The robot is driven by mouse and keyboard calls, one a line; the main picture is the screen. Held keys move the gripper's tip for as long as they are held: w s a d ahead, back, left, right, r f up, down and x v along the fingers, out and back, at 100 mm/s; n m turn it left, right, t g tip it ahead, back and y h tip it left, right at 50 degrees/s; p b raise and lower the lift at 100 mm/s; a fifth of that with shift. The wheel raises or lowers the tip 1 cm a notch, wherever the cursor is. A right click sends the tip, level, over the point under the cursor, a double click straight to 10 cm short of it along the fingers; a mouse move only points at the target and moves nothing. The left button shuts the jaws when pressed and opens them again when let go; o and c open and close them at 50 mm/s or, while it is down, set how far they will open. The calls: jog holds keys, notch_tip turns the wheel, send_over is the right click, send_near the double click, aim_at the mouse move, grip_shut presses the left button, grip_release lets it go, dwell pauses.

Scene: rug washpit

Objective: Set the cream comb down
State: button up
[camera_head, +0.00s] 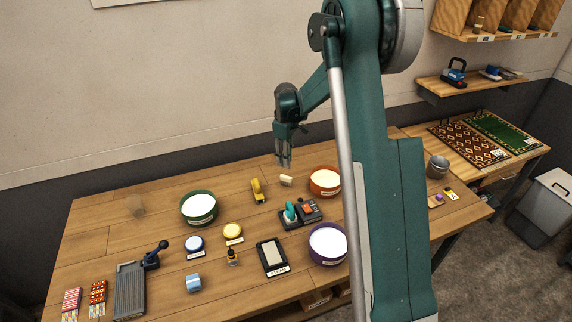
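My gripper (284,163) points down over the back of the wooden table, with its fingers close together in the picture. A small cream piece (286,180), likely the cream comb, shows just below the fingertips, with a narrow gap between them in the picture. Its teeth are too small to make out, and I cannot tell whether it rests on the table. A dark tray (262,262) with a pale inner surface and a label at its front lies nearer the front edge.
A green bowl (198,208), an orange bowl (325,182) and a purple bowl (328,243) hold white contents. A yellow tool (257,190) lies left of the cream piece. A dark caddy (302,213) stands in front of it. Bare wood (150,240) shows on the left.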

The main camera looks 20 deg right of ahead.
jog(key=shift+r, duration=0.25)
dwell(0.5)
jog(key=s+a+r+m+t, duration=0.2)
jog(key=s+a+r, duration=0.2)
jog(key=s+r, duration=0.6)
jog(key=s+a+r+m+t, duration=0.15)
jog(key=s+a+r, duration=0.25)
jog(key=s+r, duration=0.65)
jog(key=s+a+m+t, duration=0.2)
jog(key=s, duration=1)
jog(key=s+a+m+t, duration=0.1)
jog(key=s+a+m, duration=0.1)
jog(key=s, duration=1.1)
jog(key=shift+a+r+m+t, duration=0.35)
jog(key=shift+a+r+m, duration=0.05)
jog(key=shift+m, duration=0.35)
jog(key=shift+s, duration=0.1)
